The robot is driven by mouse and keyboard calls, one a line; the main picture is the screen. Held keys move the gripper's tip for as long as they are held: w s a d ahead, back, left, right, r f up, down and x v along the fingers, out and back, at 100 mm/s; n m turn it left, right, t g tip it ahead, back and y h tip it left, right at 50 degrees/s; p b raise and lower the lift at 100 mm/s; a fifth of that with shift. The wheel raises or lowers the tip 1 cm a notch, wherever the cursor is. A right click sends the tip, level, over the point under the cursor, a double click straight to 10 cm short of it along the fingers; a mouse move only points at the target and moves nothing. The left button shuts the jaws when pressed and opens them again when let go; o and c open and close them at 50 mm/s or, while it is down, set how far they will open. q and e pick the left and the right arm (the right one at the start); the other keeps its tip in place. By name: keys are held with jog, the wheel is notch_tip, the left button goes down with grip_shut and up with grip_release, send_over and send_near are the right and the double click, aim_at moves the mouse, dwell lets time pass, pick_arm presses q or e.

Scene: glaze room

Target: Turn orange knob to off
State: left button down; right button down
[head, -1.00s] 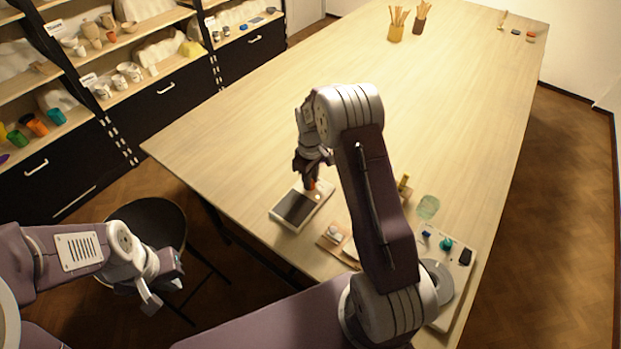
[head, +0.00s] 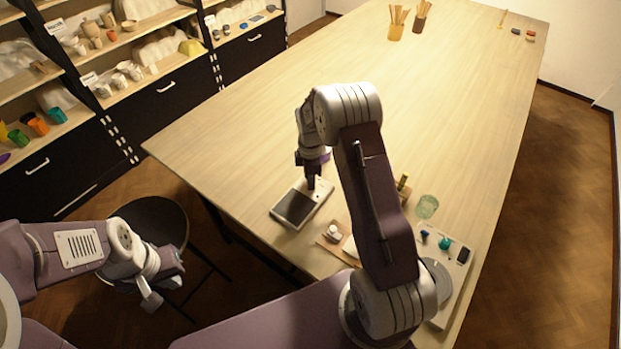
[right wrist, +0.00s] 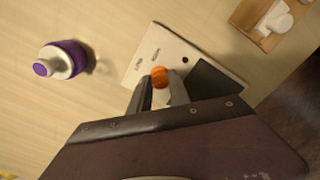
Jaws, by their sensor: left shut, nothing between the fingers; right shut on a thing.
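The orange knob (right wrist: 159,76) sits on a pale panel (right wrist: 151,50) with small dark lettering, beside a dark plate. In the right wrist view it lies between my right gripper's fingertips (right wrist: 160,83), which are shut on it. In the head view the pale unit with its dark plate (head: 295,207) lies near the table's near edge. My right gripper (head: 312,184) reaches down to its far end and hides the knob there. The lettering is too small to read. My left gripper (head: 157,291) is shut and empty, off the table at the lower left, in front of a dark stool.
A purple and white bottle (right wrist: 64,59) stands near the panel. A wooden tray (head: 333,245) with white items, a green glass (head: 428,207) and a pale unit with a teal knob (head: 445,243) are to the right. The table's middle is clear.

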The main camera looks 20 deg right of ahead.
jog(key=shift+r, duration=0.1)
dwell(0.4)
jog(key=c, duration=1.2)
grip_release()
notch_tip(320, 180, up, 9)
jog(key=b, duration=0.1)
